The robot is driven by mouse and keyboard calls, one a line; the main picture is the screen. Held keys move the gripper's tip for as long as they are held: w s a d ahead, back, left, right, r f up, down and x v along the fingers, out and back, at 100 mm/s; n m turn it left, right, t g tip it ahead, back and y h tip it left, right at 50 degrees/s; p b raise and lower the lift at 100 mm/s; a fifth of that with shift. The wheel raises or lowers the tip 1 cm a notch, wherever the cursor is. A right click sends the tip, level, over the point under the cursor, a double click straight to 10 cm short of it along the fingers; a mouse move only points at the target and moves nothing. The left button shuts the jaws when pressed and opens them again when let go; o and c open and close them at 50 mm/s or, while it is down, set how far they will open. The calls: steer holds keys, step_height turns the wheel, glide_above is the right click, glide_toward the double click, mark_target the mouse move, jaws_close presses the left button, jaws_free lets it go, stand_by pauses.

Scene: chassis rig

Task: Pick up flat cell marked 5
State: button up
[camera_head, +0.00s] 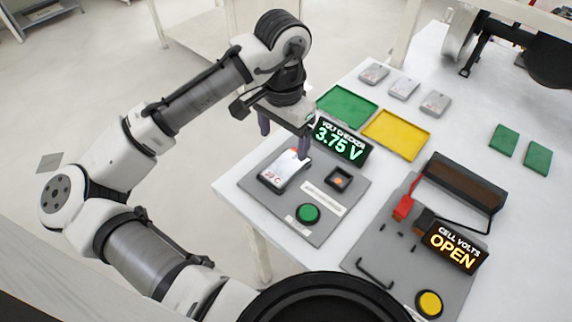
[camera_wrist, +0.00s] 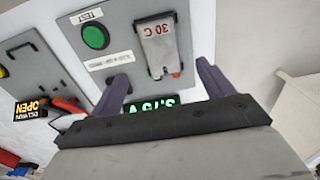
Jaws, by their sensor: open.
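A flat silver-and-white cell (camera_head: 283,171) lies on the grey volt checker plate (camera_head: 328,222). In the wrist view this cell (camera_wrist: 160,45) has red print reading "30 C"; no 5 can be read on it. My gripper (camera_head: 284,136) is open and empty above the checker, close to this cell. In the wrist view its fingers (camera_wrist: 162,74) stand apart, one to each side of the cell's near end. Three more flat cells (camera_head: 374,73) (camera_head: 404,87) (camera_head: 436,103) lie at the back of the table; their marks are too small to read.
A green tray (camera_head: 347,104) and a yellow tray (camera_head: 397,134) lie behind, empty. At right, a second grey plate (camera_head: 385,250) bears a display (camera_head: 455,247) reading OPEN. Two green pads (camera_head: 504,139) lie farther right.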

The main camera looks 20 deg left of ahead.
mark_target(284, 167)
steer(key=shift+w+f+p, duration=0.15)
steer(key=shift+f+p, duration=0.65)
steer(key=shift+f, duration=3.6)
steer(key=c, duration=1.3)
steer(key=shift+r, duration=0.1)
